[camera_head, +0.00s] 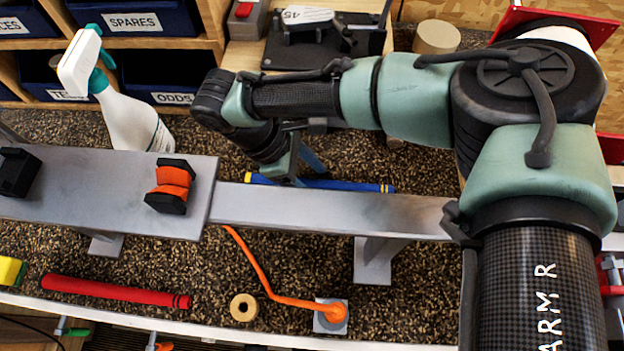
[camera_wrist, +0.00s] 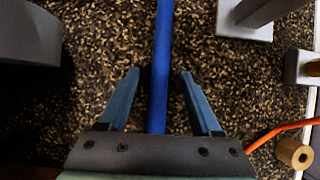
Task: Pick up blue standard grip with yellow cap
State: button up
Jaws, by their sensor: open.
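The blue grip (camera_head: 345,186) lies on the speckled mat behind the grey metal bar, with yellow showing at its ends. In the wrist view the blue grip (camera_wrist: 161,60) runs up and down the picture between the two fingers; its yellow cap is not visible there. My gripper (camera_head: 298,172) is over the middle of the grip in the head view and hides part of it. In the wrist view my gripper (camera_wrist: 160,73) is open, with a finger on each side of the grip and a gap to both. I cannot tell the exact height between fingertips and grip.
The grey bar (camera_head: 330,209) stands raised just in front of the grip. An orange clamp (camera_head: 172,186) sits on it. A spray bottle (camera_head: 125,110) stands at the left.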

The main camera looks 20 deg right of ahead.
grip_shut()
jog(key=shift+r, duration=0.15)
